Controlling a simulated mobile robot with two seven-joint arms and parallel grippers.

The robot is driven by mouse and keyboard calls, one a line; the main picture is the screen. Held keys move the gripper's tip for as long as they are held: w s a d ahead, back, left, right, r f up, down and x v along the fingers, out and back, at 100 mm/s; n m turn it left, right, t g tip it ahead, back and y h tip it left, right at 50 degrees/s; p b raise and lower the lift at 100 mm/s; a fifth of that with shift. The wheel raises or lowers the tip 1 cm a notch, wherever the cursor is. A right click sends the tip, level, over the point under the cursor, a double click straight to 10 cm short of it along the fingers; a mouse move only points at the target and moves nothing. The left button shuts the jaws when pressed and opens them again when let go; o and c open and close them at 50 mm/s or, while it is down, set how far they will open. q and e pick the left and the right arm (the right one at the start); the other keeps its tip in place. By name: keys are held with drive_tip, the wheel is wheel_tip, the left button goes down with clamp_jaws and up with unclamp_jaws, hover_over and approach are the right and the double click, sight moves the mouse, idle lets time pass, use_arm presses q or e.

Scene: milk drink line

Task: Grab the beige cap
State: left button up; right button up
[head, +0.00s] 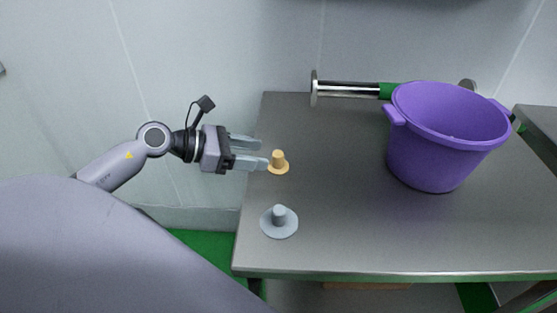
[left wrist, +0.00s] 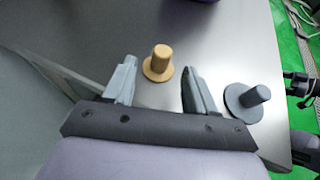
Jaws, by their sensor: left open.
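The beige cap (head: 278,163) stands upright on the metal table near its left edge, with a flat round brim and a short knob on top. My left gripper (head: 262,154) comes in from the left and is open, its fingertips close to the cap. In the left wrist view the beige cap (left wrist: 158,64) lies just beyond and between the two open fingers (left wrist: 160,76), with nothing held. Whether a finger touches the brim I cannot tell.
A grey cap (head: 279,221) of the same shape stands nearer the table's front edge; the left wrist view shows it (left wrist: 246,100) beside the right-hand finger. A purple bucket (head: 440,150) stands at the right. A metal pipe piece (head: 345,89) lies at the back. The table's middle (head: 340,190) is clear.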

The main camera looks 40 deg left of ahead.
sight(272, 167)
use_arm(q)
drive_tip(key=shift+p+x, duration=0.35)
drive_tip(key=shift+x, duration=1.9)
drive_tip(key=shift+d+r, duration=0.1)
drive_tip(key=shift+r, duration=0.05)
clamp_jaws()
